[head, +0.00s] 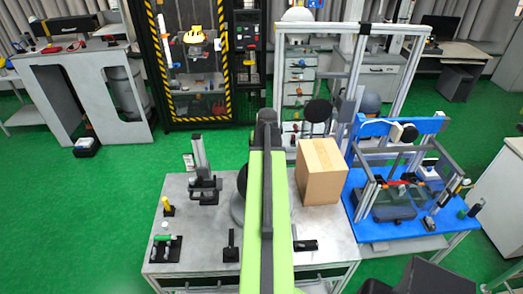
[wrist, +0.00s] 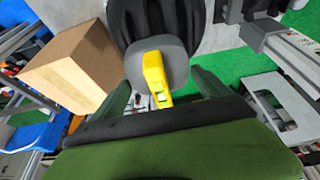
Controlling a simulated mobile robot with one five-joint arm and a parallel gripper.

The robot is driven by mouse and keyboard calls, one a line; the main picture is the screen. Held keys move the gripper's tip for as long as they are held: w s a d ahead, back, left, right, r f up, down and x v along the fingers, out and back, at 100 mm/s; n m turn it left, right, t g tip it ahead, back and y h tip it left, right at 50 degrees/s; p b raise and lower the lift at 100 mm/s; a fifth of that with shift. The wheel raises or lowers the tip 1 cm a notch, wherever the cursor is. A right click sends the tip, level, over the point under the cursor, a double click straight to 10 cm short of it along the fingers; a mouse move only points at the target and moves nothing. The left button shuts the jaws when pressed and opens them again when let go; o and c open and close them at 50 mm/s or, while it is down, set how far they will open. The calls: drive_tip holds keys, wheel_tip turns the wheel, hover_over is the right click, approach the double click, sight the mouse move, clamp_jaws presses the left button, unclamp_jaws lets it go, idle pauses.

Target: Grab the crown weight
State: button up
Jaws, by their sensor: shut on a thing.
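In the wrist view my gripper (wrist: 160,84) has its dark green fingers on either side of a yellow piece (wrist: 154,72) and is shut on it. The yellow piece lies against a rounded grey face (wrist: 178,58) on a dark, ribbed body (wrist: 188,18). I cannot tell for certain which of these parts is the crown weight. In the head view my green arm hides the gripper and the yellow piece. A dark round shape (head: 242,180) on a grey base (head: 238,209) shows partly from behind the arm.
A cardboard box (head: 320,170) stands on the grey table (head: 200,265) right of my arm; it is also at left in the wrist view (wrist: 68,68). A grey stand (head: 203,175) is left of the arm. A blue rig (head: 385,228) stands at right. Green floor is free at left.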

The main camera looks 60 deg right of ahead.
drive_tip(key=s+d+r+p, duration=0.2)
drive_tip(key=s+r+p, duration=0.3)
drive_tip(key=s, duration=0.5)
drive_tip(key=shift+d+r+p, duration=0.15)
drive_tip(key=shift+r+p, duration=0.2)
drive_tip(key=shift+r, duration=0.25)
